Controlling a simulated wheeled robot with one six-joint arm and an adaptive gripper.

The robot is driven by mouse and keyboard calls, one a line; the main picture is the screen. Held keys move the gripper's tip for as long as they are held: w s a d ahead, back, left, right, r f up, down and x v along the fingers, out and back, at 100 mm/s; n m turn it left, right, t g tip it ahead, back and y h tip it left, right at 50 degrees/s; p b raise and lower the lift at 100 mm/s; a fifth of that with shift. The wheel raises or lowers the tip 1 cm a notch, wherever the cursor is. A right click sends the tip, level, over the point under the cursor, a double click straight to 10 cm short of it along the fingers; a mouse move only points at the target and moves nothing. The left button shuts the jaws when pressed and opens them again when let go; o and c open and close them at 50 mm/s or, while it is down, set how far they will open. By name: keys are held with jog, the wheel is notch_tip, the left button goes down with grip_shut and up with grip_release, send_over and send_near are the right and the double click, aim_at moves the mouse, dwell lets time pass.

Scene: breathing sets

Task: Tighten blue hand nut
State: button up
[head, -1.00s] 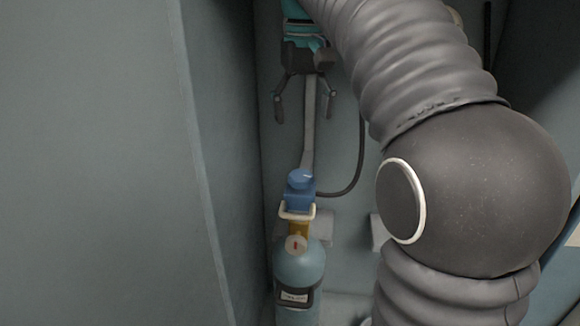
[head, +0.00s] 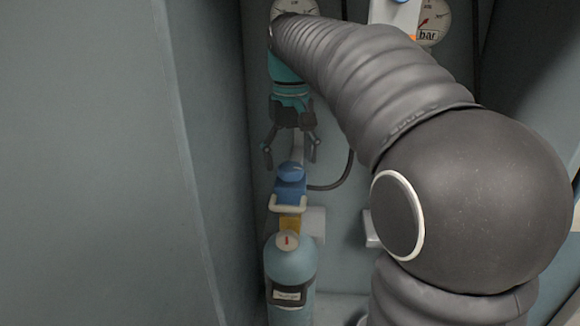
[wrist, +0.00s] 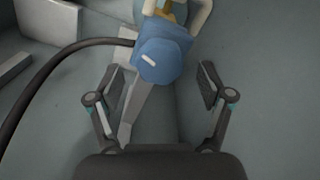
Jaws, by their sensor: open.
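The blue hand nut (head: 291,173) sits on top of the valve of an upright light-blue cylinder (head: 290,262) in the head view. My gripper (head: 291,160) is open and points down just above the nut, with nothing between its fingers. In the wrist view the blue hand nut (wrist: 163,57), with a white mark on it, lies ahead of the open fingers (wrist: 155,78), roughly midway between them. I cannot tell exactly how large the gap to the nut is. A yellow valve part (head: 290,222) and a cream guard loop (head: 287,207) are below the nut.
A dark hose (head: 345,172) curves to the right of the nut, and it crosses the left of the wrist view (wrist: 50,70). Pale brackets (head: 313,222) stand beside the valve. A grey wall (head: 215,160) is close on the left. Pressure gauges (head: 433,20) are at the top.

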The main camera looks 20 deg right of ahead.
jog(key=shift+f, duration=0.7)
jog(key=c, duration=1.2)
jog(key=shift+o, duration=0.2)
jog(key=shift+m, duration=0.3)
